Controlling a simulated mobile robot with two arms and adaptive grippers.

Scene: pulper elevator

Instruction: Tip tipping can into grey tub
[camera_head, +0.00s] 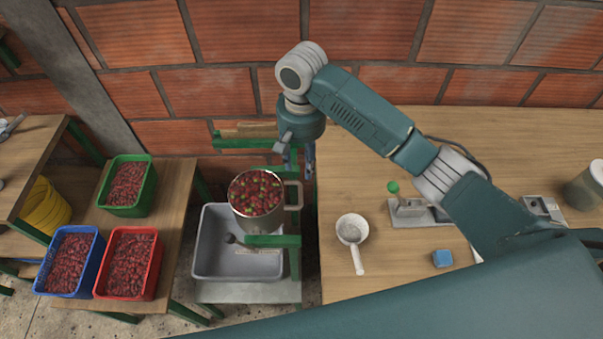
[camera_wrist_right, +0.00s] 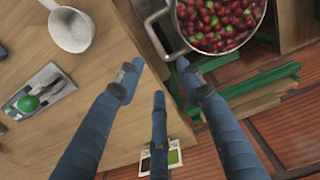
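The tipping can (camera_head: 262,222) is a metal pot full of red and green cherries, upright on a green frame over the grey tub (camera_head: 207,252). Its loop handle (camera_head: 295,195) points right. The tub looks mostly empty, with a small dark round thing inside. My right gripper (camera_head: 297,162) points down just behind the handle, open and empty. In the right wrist view the spread fingers (camera_wrist_right: 158,75) are near the can's handle (camera_wrist_right: 153,32), apparently apart from it; the cherries show beyond. My left gripper is not in view.
Green (camera_head: 151,192), blue (camera_head: 95,262) and red (camera_head: 152,268) crates of dark red cherries stand at left. The wooden table (camera_head: 375,285) at right holds a white handled cup (camera_head: 352,228), a green-knobbed device (camera_head: 394,188) and a blue block (camera_head: 442,258). A brick wall is behind.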

